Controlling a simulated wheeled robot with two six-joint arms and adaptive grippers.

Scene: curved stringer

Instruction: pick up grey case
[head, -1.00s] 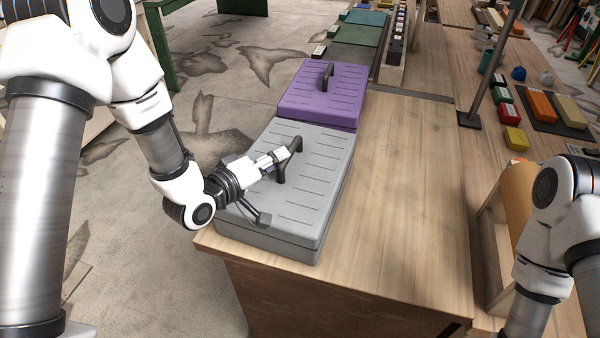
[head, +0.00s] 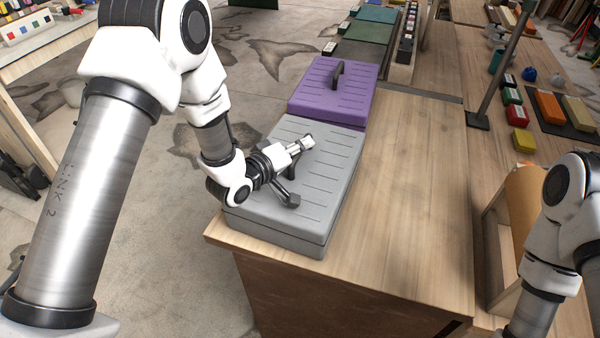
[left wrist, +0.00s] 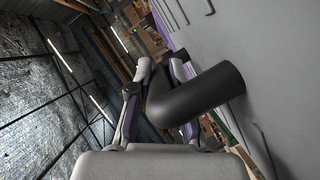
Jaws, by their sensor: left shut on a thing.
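The grey case (head: 338,166) lies flat on the near left end of the wooden table, its ribbed lid up. My left gripper (head: 298,171) is over the middle of the lid, shut on the case's dark handle. In the left wrist view the handle (left wrist: 212,92) passes between the fingers of the left gripper (left wrist: 161,75), and the grey lid (left wrist: 270,60) fills the right side. In the head view the gripper hides most of the handle. My right gripper is out of view; only part of its arm shows at the right edge.
A purple case (head: 310,88) with a dark handle lies just behind the grey one. The wooden table (head: 410,190) is clear to its right. A dark post (head: 500,75) and a wooden stand (head: 508,245) are farther right. Floor lies left of the table.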

